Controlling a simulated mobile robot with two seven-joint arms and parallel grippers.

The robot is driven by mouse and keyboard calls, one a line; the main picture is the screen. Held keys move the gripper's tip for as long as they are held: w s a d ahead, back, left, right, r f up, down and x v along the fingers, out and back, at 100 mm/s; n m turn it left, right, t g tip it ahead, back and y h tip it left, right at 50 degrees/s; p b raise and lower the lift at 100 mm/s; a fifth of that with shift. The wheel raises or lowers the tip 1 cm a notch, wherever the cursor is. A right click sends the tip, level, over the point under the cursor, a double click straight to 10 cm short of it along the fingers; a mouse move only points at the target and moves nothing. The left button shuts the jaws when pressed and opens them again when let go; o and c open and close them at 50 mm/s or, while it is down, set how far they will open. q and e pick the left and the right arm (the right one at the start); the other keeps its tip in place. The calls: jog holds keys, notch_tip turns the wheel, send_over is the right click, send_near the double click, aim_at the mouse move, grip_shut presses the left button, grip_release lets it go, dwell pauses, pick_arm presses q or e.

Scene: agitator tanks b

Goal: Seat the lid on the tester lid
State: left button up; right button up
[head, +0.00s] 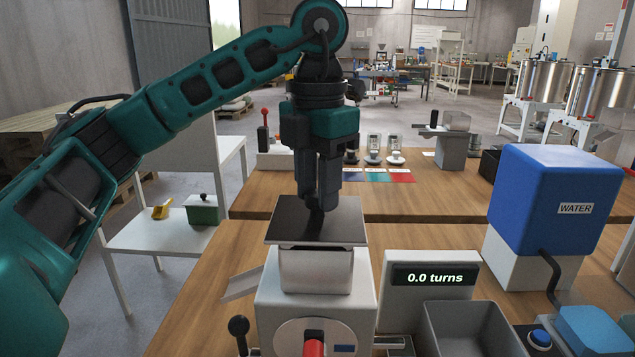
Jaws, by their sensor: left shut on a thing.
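The lid (345,228) is a flat dark grey square plate. My left gripper (322,205) comes down from above and is shut on the lid at its middle; the part it grips is mostly hidden by the fingers. The lid lies roughly level over the white, open-topped chamber (316,272) of the tester (345,300). The lid overhangs the chamber, and I cannot tell whether it touches the rim. The tester is a white box with a round front plate and a red handle at the front. My right gripper is out of view.
A display (433,278) reading "0.0 turns" stands right of the tester, behind a grey bin (470,330). A blue water tank (553,195) is farther right. A side table (165,238) holds a green box and yellow scoop.

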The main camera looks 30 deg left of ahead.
pick_arm(q)
jog(key=shift+f+b, duration=0.6)
jog(key=shift+f, duration=0.2)
jog(key=o, duration=1.1)
notch_tip(320, 180, up, 13)
jog(key=p, duration=0.5)
jog(key=shift+f, duration=0.1)
jog(key=shift+s, duration=0.1)
